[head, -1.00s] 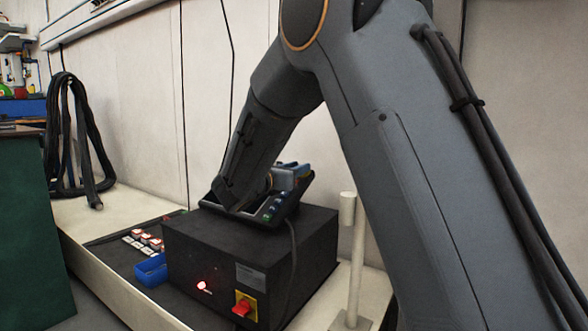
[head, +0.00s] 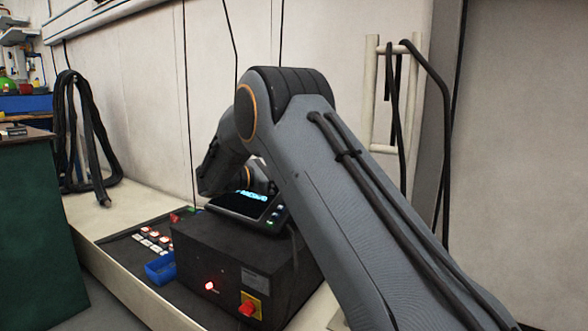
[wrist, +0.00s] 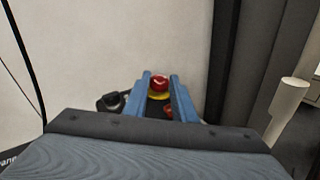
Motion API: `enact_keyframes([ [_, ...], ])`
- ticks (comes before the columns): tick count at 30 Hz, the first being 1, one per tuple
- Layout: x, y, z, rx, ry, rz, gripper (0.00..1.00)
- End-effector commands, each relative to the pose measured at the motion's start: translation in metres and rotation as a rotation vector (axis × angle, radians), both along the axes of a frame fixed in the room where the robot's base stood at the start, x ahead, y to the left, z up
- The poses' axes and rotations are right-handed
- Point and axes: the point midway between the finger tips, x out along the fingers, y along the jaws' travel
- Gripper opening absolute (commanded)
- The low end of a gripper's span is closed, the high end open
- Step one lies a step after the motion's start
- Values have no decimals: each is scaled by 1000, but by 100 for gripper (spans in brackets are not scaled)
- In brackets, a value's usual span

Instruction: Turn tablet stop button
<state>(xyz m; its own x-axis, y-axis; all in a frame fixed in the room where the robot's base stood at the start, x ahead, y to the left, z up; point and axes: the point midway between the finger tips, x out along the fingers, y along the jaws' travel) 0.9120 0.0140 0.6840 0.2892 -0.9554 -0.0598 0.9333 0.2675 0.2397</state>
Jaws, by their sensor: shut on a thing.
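The tablet (head: 240,204) leans on top of a black box, its screen lit with cyan text and coloured keys along its right edge. In the wrist view the red stop button (wrist: 159,82) on its yellow ring (wrist: 159,96) sits between the two blue fingers of my gripper (wrist: 160,78). My gripper is shut on the button, one finger on each side. In the head view my arm hides the fingers and the button.
A pale post (wrist: 288,100) stands at the right in the wrist view.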

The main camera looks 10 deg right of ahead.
Motion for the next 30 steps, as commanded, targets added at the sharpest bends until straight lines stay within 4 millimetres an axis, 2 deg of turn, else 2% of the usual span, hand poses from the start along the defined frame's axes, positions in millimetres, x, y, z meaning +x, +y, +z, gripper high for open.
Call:
enact_keyframes([
  [20, 3, 1, -1, 25, -23, -60, 2],
  [21, 3, 1, -1, 25, -23, -60, 29],
  [24, 2, 1, -1, 24, -23, -61, 43],
  [30, 2, 1, 0, 24, -23, -63, 43],
])
